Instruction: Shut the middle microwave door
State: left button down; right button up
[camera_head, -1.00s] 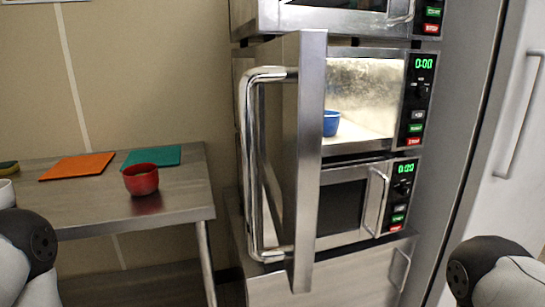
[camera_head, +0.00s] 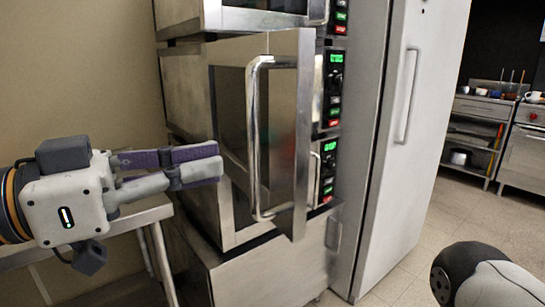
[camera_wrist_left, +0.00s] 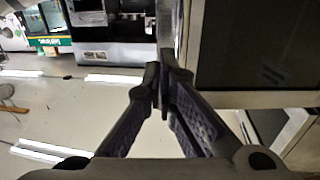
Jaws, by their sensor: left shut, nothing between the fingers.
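The middle microwave door (camera_head: 233,120) stands open in the head view. It is a steel-framed door with a dark window, its outer face toward me and its free edge (camera_head: 304,130) jutting forward. A bar handle (camera_head: 252,140) runs upright near that edge. The door hides the inside of the microwave (camera_head: 190,95). My left gripper (camera_head: 221,162) is shut and empty, pointing right in front of the door's outer face; I cannot tell whether it touches. Its closed fingers also show in the left wrist view (camera_wrist_left: 164,100), beside a dark panel. My right gripper is out of view.
An upper microwave (camera_head: 240,18) and a lower microwave (camera_head: 327,170) sit above and below. A tall white cabinet (camera_head: 390,150) stands at the right. A metal table (camera_head: 140,218) is under my left arm. Tiled floor (camera_head: 425,215) is clear at right.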

aim_at(293, 148)
pick_arm(q)
jog(key=x, duration=0.9)
